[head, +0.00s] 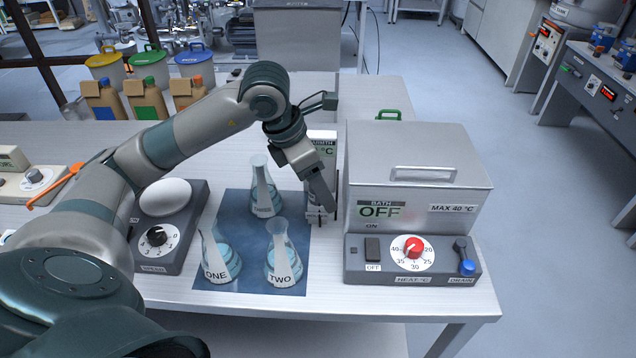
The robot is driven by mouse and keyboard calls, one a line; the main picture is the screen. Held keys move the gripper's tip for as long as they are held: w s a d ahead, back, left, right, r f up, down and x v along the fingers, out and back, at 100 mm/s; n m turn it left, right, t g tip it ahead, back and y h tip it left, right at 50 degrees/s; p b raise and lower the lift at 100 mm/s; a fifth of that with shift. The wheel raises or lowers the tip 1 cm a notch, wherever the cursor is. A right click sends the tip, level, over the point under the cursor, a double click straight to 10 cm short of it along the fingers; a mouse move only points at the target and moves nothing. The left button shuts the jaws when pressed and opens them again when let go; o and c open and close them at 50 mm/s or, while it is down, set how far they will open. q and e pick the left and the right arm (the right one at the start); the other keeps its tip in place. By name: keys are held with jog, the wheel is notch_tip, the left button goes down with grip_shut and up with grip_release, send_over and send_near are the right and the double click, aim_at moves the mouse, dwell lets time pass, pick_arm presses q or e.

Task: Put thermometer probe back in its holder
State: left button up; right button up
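My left gripper (321,212) points down in the gap between the flasks and the water bath. Its fingertips are small and dark here, and I cannot tell whether they are open or shut. Just behind it stands a white thermometer unit (322,146) with a dark label and a green °C display, partly covered by my arm. I cannot make out the probe or its holder clearly; they may be hidden by the gripper. My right gripper is not in view.
Right of the gripper is the grey bath (418,165), reading OFF. Several flasks, including flask TWO (284,262), stand on a blue mat (238,197) to the left. A stirrer (172,255) is further left. Bottles and lidded tubs stand at the back left.

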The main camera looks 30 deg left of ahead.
pick_arm(q)
jog(key=shift+p+v, duration=1.4)
jog(key=shift+v, duration=1.6)
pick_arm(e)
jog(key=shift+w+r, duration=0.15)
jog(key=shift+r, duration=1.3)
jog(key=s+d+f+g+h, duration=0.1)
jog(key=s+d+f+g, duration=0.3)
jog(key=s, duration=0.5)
pick_arm(q)
jog(key=b+v, duration=0.1)
jog(key=v, duration=1.6)
jog(key=shift+r+b, duration=0.2)
jog(key=shift+b, duration=0.15)
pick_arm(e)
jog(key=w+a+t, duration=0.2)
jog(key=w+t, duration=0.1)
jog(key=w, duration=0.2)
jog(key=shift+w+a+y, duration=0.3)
pick_arm(q)
jog(key=shift+s, duration=0.1)
jog(key=shift+c, duration=0.7)
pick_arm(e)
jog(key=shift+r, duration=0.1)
